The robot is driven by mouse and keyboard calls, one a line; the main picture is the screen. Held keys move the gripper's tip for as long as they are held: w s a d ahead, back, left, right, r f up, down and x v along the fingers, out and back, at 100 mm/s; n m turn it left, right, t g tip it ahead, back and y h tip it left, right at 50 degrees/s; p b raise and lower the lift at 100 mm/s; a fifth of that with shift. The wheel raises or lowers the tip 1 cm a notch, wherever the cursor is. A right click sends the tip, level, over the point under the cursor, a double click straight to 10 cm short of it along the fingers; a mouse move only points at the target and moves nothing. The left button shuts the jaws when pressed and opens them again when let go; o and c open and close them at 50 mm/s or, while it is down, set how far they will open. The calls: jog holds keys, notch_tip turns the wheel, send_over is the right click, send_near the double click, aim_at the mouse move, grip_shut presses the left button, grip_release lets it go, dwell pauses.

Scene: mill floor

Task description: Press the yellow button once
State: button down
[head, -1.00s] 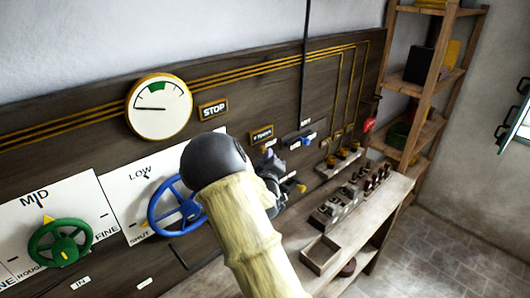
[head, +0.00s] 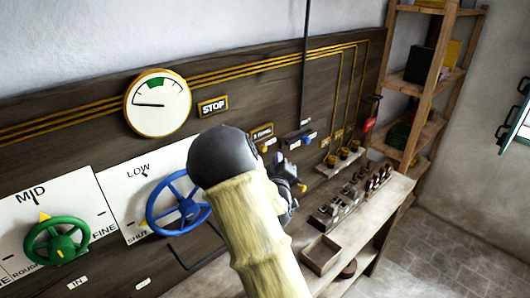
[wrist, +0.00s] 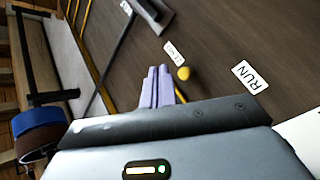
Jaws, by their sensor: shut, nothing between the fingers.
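The yellow button (wrist: 184,73) is a small round knob on the dark wooden panel, between two white labels in the wrist view. In the head view it is a small yellow spot (head: 264,149) just left of my fingertips. My gripper (wrist: 158,70) has its two lavender fingers together with nothing between them. In the wrist view the fingertips lie just left of the button. In the head view my gripper (head: 279,158) points at the panel, partly behind my own arm. I cannot tell how far the tips are from the panel; no contact with the button shows.
The RUN label (wrist: 250,77) is right of the button. A blue handwheel (head: 178,203) and green handwheel (head: 57,243) are on the left. A gauge (head: 157,103) and STOP sign (head: 213,105) are above. A bench (head: 370,207) with small parts and an open box is below right.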

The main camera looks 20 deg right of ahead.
jog(key=shift+s+d, duration=0.2)
jog(key=shift+s, duration=0.3)
jog(key=shift+s+d, duration=0.2)
jog(key=shift+s, duration=0.3)
jog(key=s+a+f+m+g+y, duration=0.4)
jog(key=s+a+f+g+y, duration=0.2)
jog(key=s+a+f+g, duration=0.3)
jog(key=s+a+g+y, duration=0.2)
jog(key=s+a+g, duration=0.3)
jog(key=s, duration=1)
jog(key=a, duration=0.3)
jog(key=shift+s+a+m, duration=0.2)
jog(key=shift+s+m, duration=0.1)
jog(key=shift+s, duration=0.05)
jog(key=shift+r, duration=0.1)
